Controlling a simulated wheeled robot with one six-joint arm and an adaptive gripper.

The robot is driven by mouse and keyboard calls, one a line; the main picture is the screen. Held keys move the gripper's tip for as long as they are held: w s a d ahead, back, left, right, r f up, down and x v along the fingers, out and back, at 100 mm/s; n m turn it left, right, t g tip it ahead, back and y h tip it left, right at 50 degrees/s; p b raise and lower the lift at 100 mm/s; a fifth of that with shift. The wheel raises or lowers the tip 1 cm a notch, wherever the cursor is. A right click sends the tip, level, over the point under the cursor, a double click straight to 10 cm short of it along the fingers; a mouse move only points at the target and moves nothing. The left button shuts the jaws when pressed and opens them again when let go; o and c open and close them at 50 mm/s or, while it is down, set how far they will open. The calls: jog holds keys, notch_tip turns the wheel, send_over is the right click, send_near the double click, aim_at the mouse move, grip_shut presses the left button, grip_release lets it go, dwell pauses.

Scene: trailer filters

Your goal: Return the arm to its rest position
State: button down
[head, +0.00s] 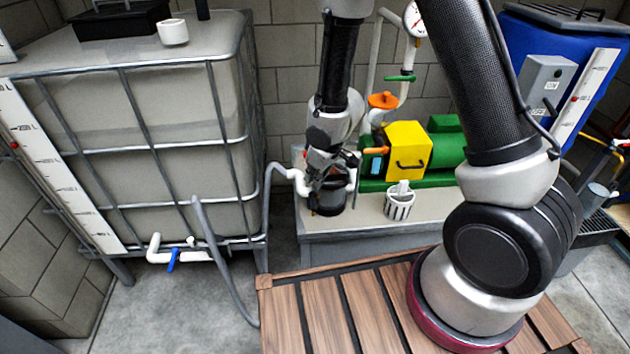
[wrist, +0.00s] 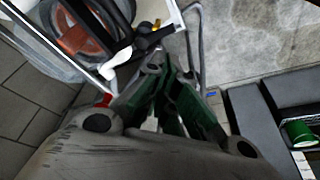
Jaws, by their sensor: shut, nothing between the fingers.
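My gripper (head: 322,172) hangs from my arm in the middle of the head view, just above and in front of a black filter housing (head: 328,200) with white pipe fittings. I cannot tell whether it touches the housing. In the wrist view my gripper (wrist: 157,72) shows dark grey fingers with green inner faces, drawn together with nothing between them. My arm reaches up from its base at the lower right of the head view, bends above the frame and comes down to the gripper.
A caged white tank (head: 140,165) stands left, with a grey hose (head: 215,260) beside it. A green pump with a yellow box (head: 408,150) and a striped white cup (head: 400,203) are on the grey bench (head: 365,228). A blue tank (head: 545,50) stands right.

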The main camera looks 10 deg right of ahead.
dwell(0.3)
jog(key=s+d+g+h, duration=0.2)
jog(key=s+d+h, duration=0.1)
jog(key=s+d, duration=0.25)
jog(key=s+d+r+m+t, duration=0.1)
jog(key=s+d+r, duration=0.4)
jog(key=r, duration=0.5)
jog(key=s+d+r+m+t, duration=0.1)
jog(key=s+d+r+m, duration=0.3)
jog(key=r, duration=0.7)
jog(key=s+d+r+m+t, duration=0.1)
jog(key=s+d+r+m, duration=0.2)
jog(key=s+d+r, duration=0.4)
notch_tip(320, 180, up, 4)
jog(key=shift+d+f+t+y, duration=0.1)
jog(key=shift+d+t+y, duration=0.2)
jog(key=shift+d, duration=0.5)
